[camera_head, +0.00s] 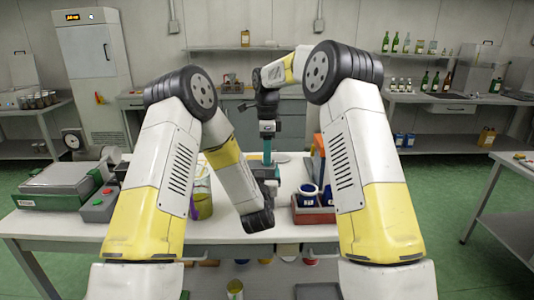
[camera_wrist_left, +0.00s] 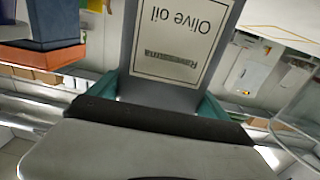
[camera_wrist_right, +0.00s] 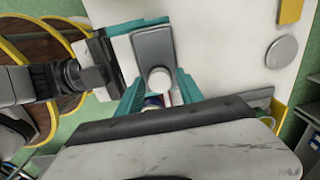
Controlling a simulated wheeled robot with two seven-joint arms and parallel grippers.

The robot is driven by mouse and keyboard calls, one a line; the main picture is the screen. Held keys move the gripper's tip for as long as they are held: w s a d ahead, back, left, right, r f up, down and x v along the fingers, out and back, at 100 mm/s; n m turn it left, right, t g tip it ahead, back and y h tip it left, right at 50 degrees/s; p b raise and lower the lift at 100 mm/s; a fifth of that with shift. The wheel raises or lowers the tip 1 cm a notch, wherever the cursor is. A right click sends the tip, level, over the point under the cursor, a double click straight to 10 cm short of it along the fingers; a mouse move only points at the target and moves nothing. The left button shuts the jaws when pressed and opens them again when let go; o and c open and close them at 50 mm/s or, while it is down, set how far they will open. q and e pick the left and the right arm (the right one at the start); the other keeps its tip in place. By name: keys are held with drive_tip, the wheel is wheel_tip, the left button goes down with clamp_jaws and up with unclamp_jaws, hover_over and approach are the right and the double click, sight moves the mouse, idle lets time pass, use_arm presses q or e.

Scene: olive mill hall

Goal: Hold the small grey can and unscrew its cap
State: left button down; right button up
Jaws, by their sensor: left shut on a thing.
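The small grey can (camera_wrist_left: 183,82) shows close up in the left wrist view, its white "Olive oil" label upside down there. My left gripper (camera_wrist_left: 160,98) is shut on it, a teal finger on each side. In the right wrist view I see the can's grey top (camera_wrist_right: 153,46) and its round white cap (camera_wrist_right: 160,78) from above. My right gripper (camera_wrist_right: 158,94) points down over the can, its teal fingers apart on either side of the cap, with a gap visible. In the head view the right gripper (camera_head: 267,150) is above the left one; the can is mostly hidden there.
A red crate (camera_head: 313,214) with blue-and-white containers (camera_head: 307,194) is close on the right. A round pale disc (camera_wrist_right: 281,52) lies on the table.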

clamp_jaws()
drive_tip(key=n, duration=0.9)
drive_tip(key=shift+n, duration=0.4)
drive_tip(key=n, duration=0.8)
drive_tip(key=shift+n, duration=0.3)
drive_tip(key=n, duration=0.4)
drive_tip(key=shift+r+n, duration=0.1)
drive_tip(key=shift+n, duration=0.2)
drive_tip(key=n, duration=0.4)
drive_tip(key=shift+n, duration=0.3)
drive_tip(key=n, duration=0.8)
